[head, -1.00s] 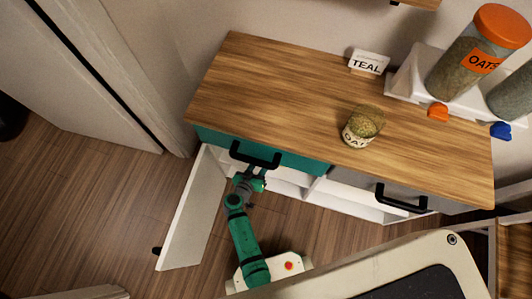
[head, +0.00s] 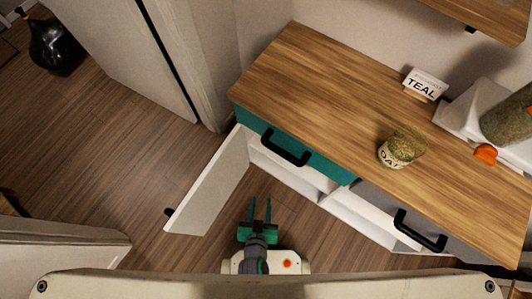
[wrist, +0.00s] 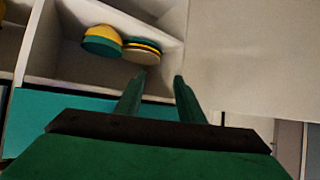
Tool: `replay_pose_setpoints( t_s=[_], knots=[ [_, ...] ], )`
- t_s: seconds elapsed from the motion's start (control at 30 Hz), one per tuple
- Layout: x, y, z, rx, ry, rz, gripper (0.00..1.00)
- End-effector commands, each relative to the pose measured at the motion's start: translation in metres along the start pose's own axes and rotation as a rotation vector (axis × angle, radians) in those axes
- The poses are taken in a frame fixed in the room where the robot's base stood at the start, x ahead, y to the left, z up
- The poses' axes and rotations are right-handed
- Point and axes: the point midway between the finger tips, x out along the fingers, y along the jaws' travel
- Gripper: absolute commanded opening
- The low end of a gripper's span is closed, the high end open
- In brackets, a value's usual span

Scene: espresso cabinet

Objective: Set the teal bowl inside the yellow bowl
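My gripper (head: 260,207) is open and empty, over the floor in front of the cabinet. In the wrist view its two fingers (wrist: 160,80) point toward an open compartment, with a clear gap between them. A yellow bowl (wrist: 104,29) shows in that compartment, apart from the fingers. A teal bowl-like surface (wrist: 101,47) is directly against it, on its lower side in the picture. The wrist picture seems upside down, and I cannot tell clearly how the two are nested. The bowls are hidden in the head view.
A low stack of yellow, teal and beige dishes (wrist: 142,51) lies beside the bowls. The white cabinet door (head: 210,188) stands open left of my gripper. A teal drawer (head: 262,127) is shut above the compartment. An oats jar (head: 401,147) stands on the wooden counter (head: 330,100).

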Motion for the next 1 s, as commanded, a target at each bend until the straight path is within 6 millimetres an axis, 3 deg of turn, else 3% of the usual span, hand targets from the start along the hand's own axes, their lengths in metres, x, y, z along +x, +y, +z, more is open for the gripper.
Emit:
replay_pose_setpoints(
  t_s=[0.03,0.2,0.4,0.6,1.0],
  knots=[
    [-0.024,0.000,-0.012,0.001,0.027,-0.023,0.35],
    [-0.092,0.004,-0.070,-0.007,0.151,-0.074,0.35],
    [-0.153,0.017,-0.135,-0.021,0.280,-0.079,0.35],
    [-0.176,0.024,-0.164,-0.027,0.335,-0.070,0.35],
    [-0.177,0.024,-0.165,-0.028,0.338,-0.070,0.35]
  ],
)
